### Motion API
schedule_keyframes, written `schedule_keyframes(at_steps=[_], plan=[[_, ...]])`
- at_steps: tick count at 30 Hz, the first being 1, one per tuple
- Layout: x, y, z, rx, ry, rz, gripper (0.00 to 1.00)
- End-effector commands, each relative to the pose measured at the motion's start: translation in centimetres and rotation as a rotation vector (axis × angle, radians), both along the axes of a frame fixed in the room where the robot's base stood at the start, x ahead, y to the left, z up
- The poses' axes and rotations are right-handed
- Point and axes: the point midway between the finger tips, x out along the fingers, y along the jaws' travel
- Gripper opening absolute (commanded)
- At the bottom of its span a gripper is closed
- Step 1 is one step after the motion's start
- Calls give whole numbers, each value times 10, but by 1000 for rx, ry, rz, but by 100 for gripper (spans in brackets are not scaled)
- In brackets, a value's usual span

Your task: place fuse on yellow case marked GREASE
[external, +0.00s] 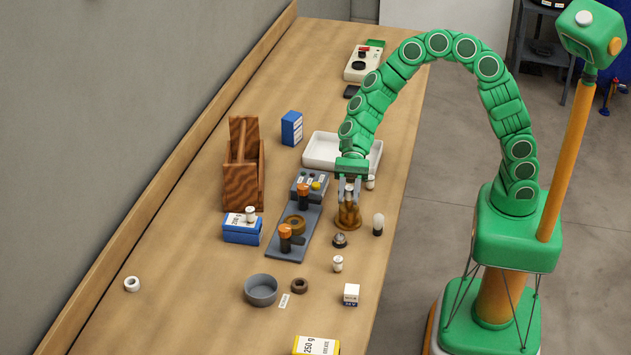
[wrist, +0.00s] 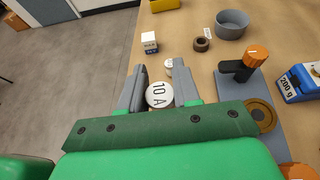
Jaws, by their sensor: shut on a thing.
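My gripper (external: 349,196) is shut on a white fuse (wrist: 159,95) whose round top reads 10 A. The fuse also shows between the fingers in the external view (external: 349,187), above a brown glossy piece on the bench. The yellow case (external: 316,346) with a white label reading 250 g and GREASE lies at the bottom edge of the external view, partly cut off. A yellow thing (wrist: 163,5) at the top of the wrist view appears to be this case. My gripper is well away from it.
Another white fuse (external: 338,263), a small white-and-blue box (external: 351,294), a grey bowl (external: 261,290) and a brown ring (external: 299,286) stand between my gripper and the yellow case. A grey plate with orange-knobbed levers (external: 285,237) lies left of my gripper. A blue case (external: 242,232) bears another fuse.

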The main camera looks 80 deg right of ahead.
Motion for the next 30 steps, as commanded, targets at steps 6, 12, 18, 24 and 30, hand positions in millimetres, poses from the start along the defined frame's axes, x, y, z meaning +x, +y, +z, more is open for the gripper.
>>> schedule_keyframes(at_steps=[6,12,18,24,30], plan=[[2,49,6,0,-4,40,3],[-2,96,12,0,-1,75,3],[-10,145,20,-1,-2,113,3],[-25,196,30,0,-3,155,3],[-48,249,41,0,-4,199,3]])
